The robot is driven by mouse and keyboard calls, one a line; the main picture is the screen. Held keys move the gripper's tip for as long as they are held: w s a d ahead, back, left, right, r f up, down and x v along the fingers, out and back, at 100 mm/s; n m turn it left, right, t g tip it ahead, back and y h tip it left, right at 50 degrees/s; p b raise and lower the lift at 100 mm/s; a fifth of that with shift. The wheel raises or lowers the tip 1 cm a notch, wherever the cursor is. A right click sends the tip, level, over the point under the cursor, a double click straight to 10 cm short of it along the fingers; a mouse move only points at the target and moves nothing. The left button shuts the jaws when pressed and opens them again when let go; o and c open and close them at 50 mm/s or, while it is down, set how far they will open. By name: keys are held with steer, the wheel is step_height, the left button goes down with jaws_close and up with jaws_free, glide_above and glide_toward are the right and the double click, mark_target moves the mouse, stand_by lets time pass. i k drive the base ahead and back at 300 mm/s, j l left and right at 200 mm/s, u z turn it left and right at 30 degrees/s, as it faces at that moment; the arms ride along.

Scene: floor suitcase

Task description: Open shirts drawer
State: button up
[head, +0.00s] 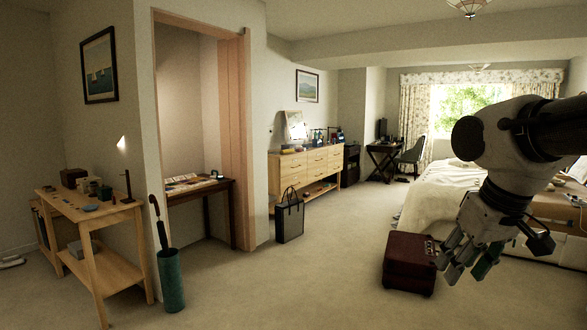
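A light wood dresser (278,179) stands against the back wall in the head view, with several drawers in two rows. All the drawer fronts look shut. No label is readable, so I cannot tell which is the shirts drawer. My gripper (468,270) hangs at the right, pointing down, far from the dresser in the picture. Its fingers look spread apart with nothing between them. It overlaps the right edge of a dark red suitcase (406,262) on the floor; I cannot tell whether they touch.
A black bag (289,219) stands on the carpet before the dresser. A bed (438,196) is at the right, a desk (384,158) and chair (413,155) behind. A green umbrella stand (171,281) and wooden side table (104,232) are left. The middle carpet is clear.

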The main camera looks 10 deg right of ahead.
mark_target(295, 164)
steer(key=i+z, duration=0.25)
steer(key=z, duration=0.2)
steer(key=i+l, duration=0.1)
steer(key=i, duration=7.25)
steer(key=i+u, duration=0.2)
steer(key=u, duration=0.2)
steer(key=i+u, duration=0.25)
steer(key=u, duration=0.15)
steer(key=i+l+u, duration=0.15)
steer(key=u, duration=0.4)
